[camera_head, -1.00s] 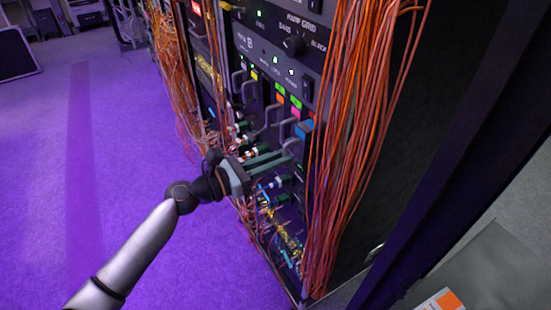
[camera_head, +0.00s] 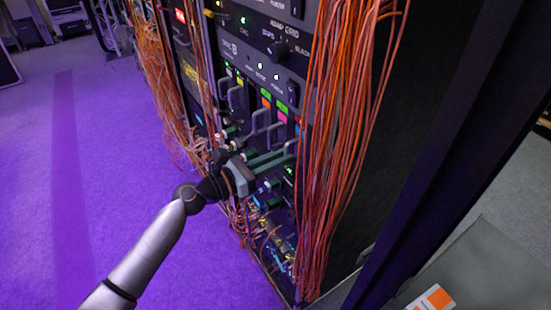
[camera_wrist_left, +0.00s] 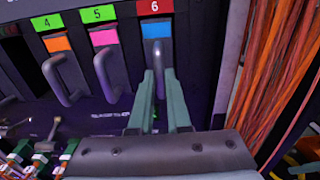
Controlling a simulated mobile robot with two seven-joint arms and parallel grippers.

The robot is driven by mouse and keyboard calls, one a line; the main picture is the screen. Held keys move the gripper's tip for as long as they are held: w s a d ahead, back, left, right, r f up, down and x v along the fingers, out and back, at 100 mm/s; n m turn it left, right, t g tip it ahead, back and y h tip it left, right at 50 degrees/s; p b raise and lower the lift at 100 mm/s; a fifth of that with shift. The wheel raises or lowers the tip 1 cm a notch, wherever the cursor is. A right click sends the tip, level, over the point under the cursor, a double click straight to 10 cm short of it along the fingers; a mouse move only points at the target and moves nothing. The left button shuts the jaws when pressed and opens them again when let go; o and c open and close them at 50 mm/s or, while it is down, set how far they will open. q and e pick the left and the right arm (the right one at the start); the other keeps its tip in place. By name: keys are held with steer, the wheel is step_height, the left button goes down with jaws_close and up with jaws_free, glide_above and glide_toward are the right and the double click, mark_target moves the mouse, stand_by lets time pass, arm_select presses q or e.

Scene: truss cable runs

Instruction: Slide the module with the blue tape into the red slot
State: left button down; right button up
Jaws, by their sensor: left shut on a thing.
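The module with the blue tape (camera_wrist_left: 156,28) stands in the rack directly below the red label 6 (camera_wrist_left: 155,7), at the right end of a row of modules. My left gripper (camera_wrist_left: 162,80) is shut on this module at its handle, below the tape. The fingers hide most of the handle. In the head view the same gripper (camera_head: 284,155) reaches into the rack from the left, its fingers pointing at the row. How deep the module sits in its slot cannot be told. My right gripper is not in view.
Modules with a pink tape (camera_wrist_left: 104,37) under label 5 and an orange tape (camera_wrist_left: 57,43) under label 4 stand to the left, each with a handle. Orange cables (camera_head: 345,150) hang close on the right. Purple floor (camera_head: 100,170) is free at the left.

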arm_select(q)
steer(key=shift+d+r, duration=0.1)
steer(key=c, duration=0.8)
jaws_free()
